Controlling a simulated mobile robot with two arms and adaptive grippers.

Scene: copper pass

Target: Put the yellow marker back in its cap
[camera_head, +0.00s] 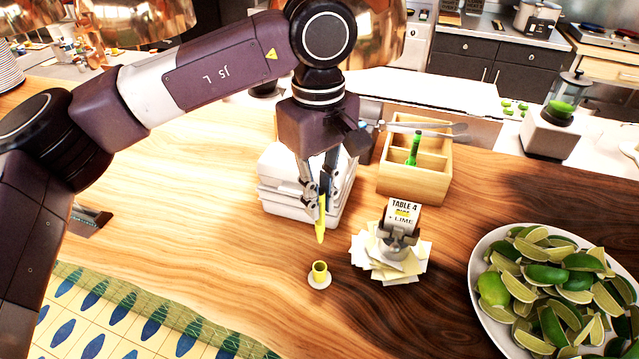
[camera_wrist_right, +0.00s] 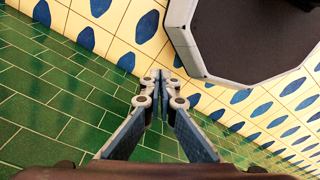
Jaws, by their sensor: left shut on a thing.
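The yellow marker (camera_head: 321,222) is in my left gripper (camera_head: 319,199), which is shut on it and holds it pointing down, close to upright. Its lower end hangs above the wooden counter. The yellow cap (camera_head: 320,268) stands open end up on a small pale round base, just below and in front of the marker in the head view. Marker and cap are apart. My right gripper (camera_wrist_right: 165,85) shows only in the right wrist view; its fingers are together with nothing between them, over green and patterned tiles.
A ticket holder (camera_head: 398,232) on paper slips stands right of the cap. White boxes (camera_head: 280,195) are behind the marker; a wooden caddy (camera_head: 425,190) with a green marker stands behind right. A lime plate (camera_head: 478,270) is at right. Counter left of the cap is clear.

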